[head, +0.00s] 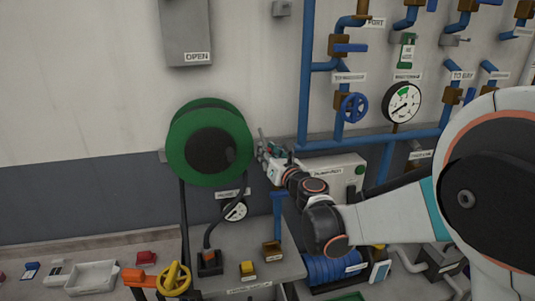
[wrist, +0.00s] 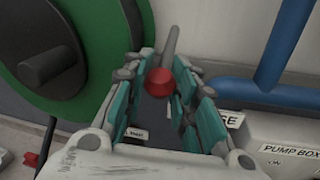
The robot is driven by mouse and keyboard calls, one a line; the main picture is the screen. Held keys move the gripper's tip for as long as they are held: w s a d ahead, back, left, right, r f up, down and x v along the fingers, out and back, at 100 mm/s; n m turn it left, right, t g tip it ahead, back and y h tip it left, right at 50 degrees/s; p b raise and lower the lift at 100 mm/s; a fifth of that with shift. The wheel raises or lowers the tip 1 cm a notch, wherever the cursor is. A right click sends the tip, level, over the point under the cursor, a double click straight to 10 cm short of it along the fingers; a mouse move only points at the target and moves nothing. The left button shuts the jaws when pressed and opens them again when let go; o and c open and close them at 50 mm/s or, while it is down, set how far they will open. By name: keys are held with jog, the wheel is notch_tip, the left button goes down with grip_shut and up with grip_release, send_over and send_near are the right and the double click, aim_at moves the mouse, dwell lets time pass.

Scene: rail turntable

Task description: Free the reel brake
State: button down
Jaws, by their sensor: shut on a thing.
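The green hose reel (head: 190,150) with its dark hub hangs on the wall left of my arm. It also fills the left of the wrist view (wrist: 105,25). A grey lever (wrist: 172,42) with a red ball knob (wrist: 158,82) stands beside the reel's right edge, and I take it for the reel brake. My gripper (head: 266,152) is at the reel's right side. In the wrist view its teal-padded fingers (wrist: 162,90) are on both sides of the knob, shut on the lever. The lever's lower mount is hidden.
A light box (head: 335,175) labelled as a pump box is close behind my wrist. Blue pipes (head: 304,80) and a gauge (head: 402,102) are on the wall to the right. The wall left of the reel is clear.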

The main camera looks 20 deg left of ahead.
jog(key=shift+w+a+f+b, duration=0.15)
jog(key=shift+w+f+b, duration=0.1)
jog(key=shift+f+b, duration=0.35)
jog(key=shift+w+a+f+b, duration=0.1)
jog(key=shift+w+f+b, duration=0.1)
jog(key=shift+f+b, duration=0.35)
jog(key=shift+w+a+f+b, duration=0.15)
jog(key=shift+w+f+b, duration=0.15)
jog(key=shift+f, duration=0.5)
jog(key=c, duration=1.3)
grip_release()
jog(key=v, duration=1.2)
